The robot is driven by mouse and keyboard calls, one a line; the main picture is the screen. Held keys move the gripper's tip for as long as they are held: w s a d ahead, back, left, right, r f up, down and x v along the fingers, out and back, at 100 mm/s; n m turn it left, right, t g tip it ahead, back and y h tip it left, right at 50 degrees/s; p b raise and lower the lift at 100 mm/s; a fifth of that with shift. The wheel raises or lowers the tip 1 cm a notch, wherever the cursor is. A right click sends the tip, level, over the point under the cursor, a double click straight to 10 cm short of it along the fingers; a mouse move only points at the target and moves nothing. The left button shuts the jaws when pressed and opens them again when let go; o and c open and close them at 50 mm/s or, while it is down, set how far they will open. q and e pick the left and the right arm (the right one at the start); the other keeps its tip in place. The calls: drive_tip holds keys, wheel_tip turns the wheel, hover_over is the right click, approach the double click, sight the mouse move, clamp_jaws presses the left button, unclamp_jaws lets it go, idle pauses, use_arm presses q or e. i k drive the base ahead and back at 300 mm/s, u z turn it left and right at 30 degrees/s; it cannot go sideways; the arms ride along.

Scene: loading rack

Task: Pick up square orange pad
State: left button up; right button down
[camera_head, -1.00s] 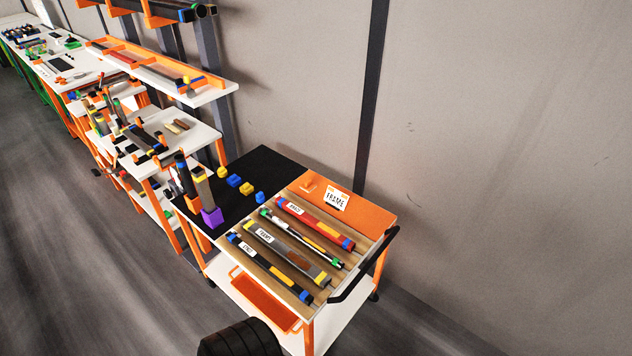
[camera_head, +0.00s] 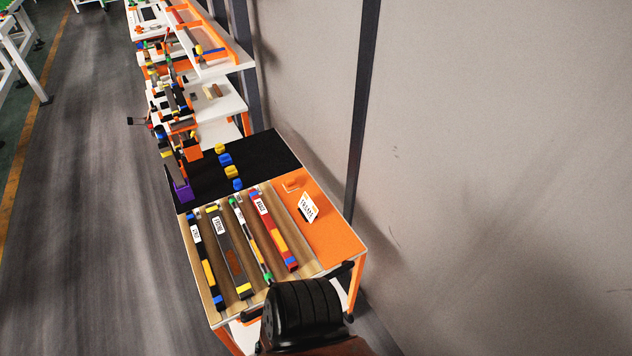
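No separate square orange pad stands out clearly. The cart has a flat orange panel (camera_head: 335,235) along its right side, with a small white card and a small orange piece at its far end. A small orange square piece (camera_head: 194,153) shows beyond the black mat's left edge; I cannot tell whether it is a pad. A black ribbed part of my own arm is at the bottom centre, in front of the cart's near right corner. Neither gripper's fingers are in view.
The cart carries several long coloured bars in wooden grooves (camera_head: 261,214), a black mat (camera_head: 262,152) with yellow and blue blocks, and a purple block (camera_head: 183,190). A black handle is at its near right corner. Shelves stand beyond, a grey wall right, and open floor (camera_head: 95,210) left.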

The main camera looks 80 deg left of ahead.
sight(290, 184)
drive_tip(key=i, duration=0.1)
drive_tip(key=u, duration=1.2)
